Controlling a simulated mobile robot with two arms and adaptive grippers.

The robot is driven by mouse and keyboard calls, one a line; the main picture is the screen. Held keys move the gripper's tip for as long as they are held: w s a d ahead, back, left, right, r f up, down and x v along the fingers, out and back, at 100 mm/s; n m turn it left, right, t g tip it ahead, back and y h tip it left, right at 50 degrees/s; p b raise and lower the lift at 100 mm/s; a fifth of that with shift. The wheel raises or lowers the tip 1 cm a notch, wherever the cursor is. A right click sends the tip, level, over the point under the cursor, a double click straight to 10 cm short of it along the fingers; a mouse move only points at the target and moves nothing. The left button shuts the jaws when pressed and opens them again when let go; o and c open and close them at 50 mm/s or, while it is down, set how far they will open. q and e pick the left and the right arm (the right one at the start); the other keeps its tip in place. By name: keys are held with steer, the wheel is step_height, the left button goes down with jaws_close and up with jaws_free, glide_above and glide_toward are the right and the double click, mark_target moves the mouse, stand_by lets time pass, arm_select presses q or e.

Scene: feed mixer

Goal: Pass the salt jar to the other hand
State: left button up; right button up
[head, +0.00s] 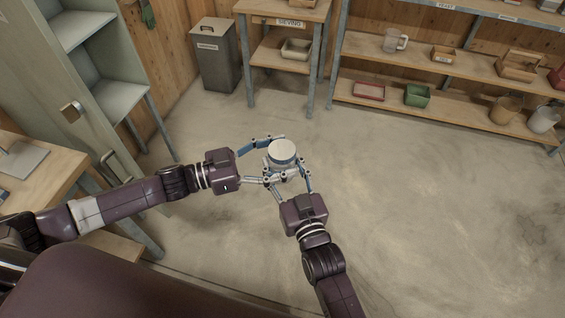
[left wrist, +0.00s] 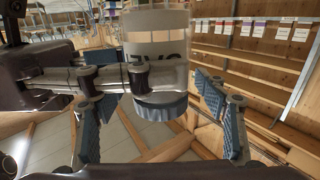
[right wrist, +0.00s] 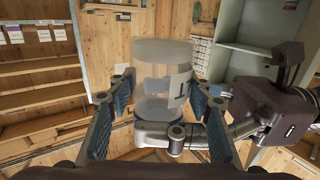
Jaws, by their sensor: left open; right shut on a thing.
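The salt jar (head: 283,150), a clear cylinder with a pale round top and a label, is held in the air in front of me. My right gripper (head: 286,172) is shut on it from the near side. In the right wrist view the jar (right wrist: 160,78) stands between the right fingers. My left gripper (head: 270,160) is open and reaches from the left, one finger on the far side and one on the near side. In the left wrist view the jar (left wrist: 157,45) is between the spread left fingers, with a right finger across it. Left contact is unclear.
A wooden shelf unit (head: 450,65) with bins and pots is at the back right. A small table (head: 285,15) and a grey bin (head: 214,55) stand at the back. A green cabinet (head: 85,85) and a workbench (head: 40,165) are left. Open floor lies around the grippers.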

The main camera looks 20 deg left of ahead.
arm_select(q)
steer(key=v, duration=1.1)
steer(key=w+a+f+n+t+y, duration=0.1)
steer(key=a+f+n+y, duration=0.35)
steer(key=f, duration=0.95)
steer(key=w+a+f+n+t+y, duration=0.15)
steer(key=a+f+y, duration=0.5)
steer(key=f, duration=0.75)
steer(key=s+a+f+n+g+y, duration=0.1)
steer(key=s+f+n+g+y, duration=0.2)
steer(key=s+f, duration=1)
steer(key=s+d+f+g, duration=0.2)
steer(key=s+f, duration=0.3)
steer(key=s, duration=0.3)
steer(key=s+d+f+g, duration=0.3)
steer(key=s+d+f, duration=0.2)
steer(key=s, duration=0.4)
steer(key=s+d+f+g+y, duration=0.1)
steer(key=s+d+f+g, duration=0.2)
steer(key=s, duration=0.6)
steer(key=shift+s+d+f, duration=0.25)
steer(key=shift+d+f, duration=0.2)
steer(key=shift+f, duration=0.5)
